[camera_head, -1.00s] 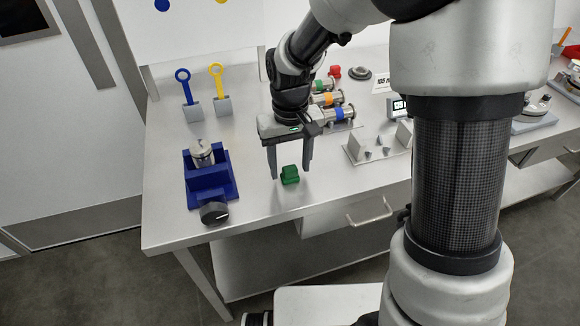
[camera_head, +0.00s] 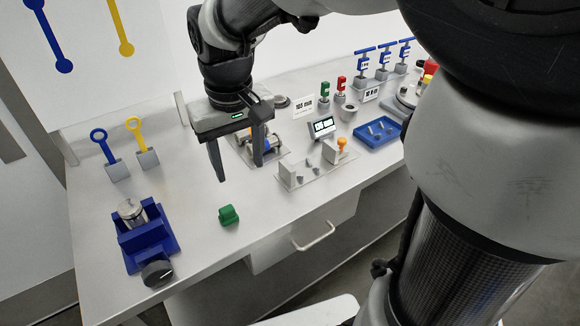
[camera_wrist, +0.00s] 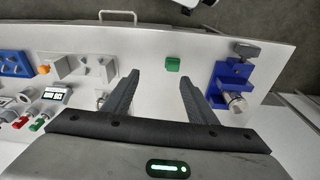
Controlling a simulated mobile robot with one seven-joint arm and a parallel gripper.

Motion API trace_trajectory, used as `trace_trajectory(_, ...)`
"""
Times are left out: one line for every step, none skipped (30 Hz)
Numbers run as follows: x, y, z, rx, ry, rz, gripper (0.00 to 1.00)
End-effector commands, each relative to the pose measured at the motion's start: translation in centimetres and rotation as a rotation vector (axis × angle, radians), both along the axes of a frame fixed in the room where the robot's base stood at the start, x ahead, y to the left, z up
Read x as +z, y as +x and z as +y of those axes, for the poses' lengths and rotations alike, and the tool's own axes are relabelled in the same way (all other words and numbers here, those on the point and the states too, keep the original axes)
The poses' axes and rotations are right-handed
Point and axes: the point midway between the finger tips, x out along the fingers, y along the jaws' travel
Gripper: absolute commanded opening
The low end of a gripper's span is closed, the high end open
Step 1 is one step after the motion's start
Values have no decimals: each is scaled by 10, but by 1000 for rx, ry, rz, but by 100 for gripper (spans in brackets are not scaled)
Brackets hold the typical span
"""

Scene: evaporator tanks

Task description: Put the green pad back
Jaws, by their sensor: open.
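The green pad (camera_head: 229,215) is a small green block on the bare metal bench top, near the front edge. It also shows in the wrist view (camera_wrist: 172,64), beyond the fingertips and between their lines. My gripper (camera_head: 240,172) is open and empty, raised above the bench just behind the pad and apart from it. In the wrist view my gripper's fingers (camera_wrist: 160,82) point toward the bench's front edge. The spot where the pad belongs cannot be told from these frames.
A blue vise (camera_head: 150,246) holding a metal part stands left of the pad. A grey fixture plate (camera_head: 312,168), small display (camera_head: 322,127) and blue tray (camera_head: 378,132) lie to the right. Bench around the pad is clear.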

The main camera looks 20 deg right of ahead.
Motion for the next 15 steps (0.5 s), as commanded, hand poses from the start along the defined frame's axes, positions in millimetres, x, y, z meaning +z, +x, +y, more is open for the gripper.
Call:
trace_trajectory(19,-18,-16,-30,5,-58,52)
trace_trajectory(26,-28,-24,-46,9,-85,52)
trace_trajectory(34,-41,-34,-66,13,-122,52)
trace_trajectory(39,-52,-40,-81,18,-148,52)
trace_trajectory(43,-61,-47,-97,21,-174,52)
trace_trajectory(48,-73,-55,-117,26,-207,52)
trace_trajectory(50,-82,-60,-131,30,-229,52)
trace_trajectory(51,-90,-64,-143,34,-250,52)
trace_trajectory(52,-100,-69,-156,39,-274,52)
trace_trajectory(53,-106,-72,-166,42,-291,52)
trace_trajectory(53,-111,-75,-173,46,-306,52)
trace_trajectory(52,-117,-77,-182,50,-322,52)
trace_trajectory(52,-121,-79,-188,53,-333,52)
trace_trajectory(52,-124,-80,-192,55,-340,52)
trace_trajectory(52,-126,-81,-195,57,-348,52)
